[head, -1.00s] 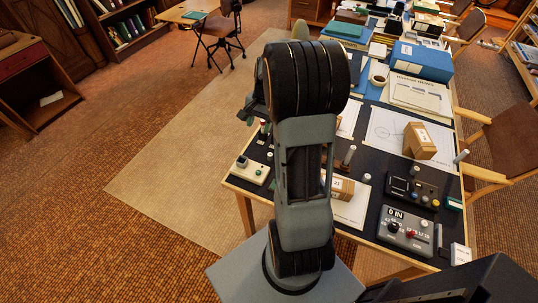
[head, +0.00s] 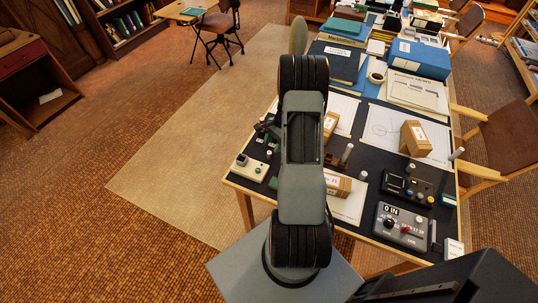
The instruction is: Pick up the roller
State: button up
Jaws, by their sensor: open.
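My arm stands in the middle of the head view and hides part of the table. My gripper (head: 265,129) shows only in part, as a dark shape at the left side of the arm, over the table's left edge; its fingertips are too small to make out and I see nothing held. I cannot tell for sure which thing is the roller. A pale cylinder (head: 456,154) lies or leans at the table's right edge. My gripper is apart from both.
Cardboard boxes (head: 414,138) stand on the dark-topped table among drawing sheets. Grey control boxes (head: 401,227) sit at the near right, and a beige device (head: 251,167) at the left edge. Books and a blue box (head: 420,59) fill the far end. A chair (head: 510,140) is at the right.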

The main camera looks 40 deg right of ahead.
aim_at(270, 152)
jog(key=shift+p+x, duration=0.7)
jog(key=shift+x, duration=2.1)
jog(key=shift+r, duration=0.1)
grip_shut()
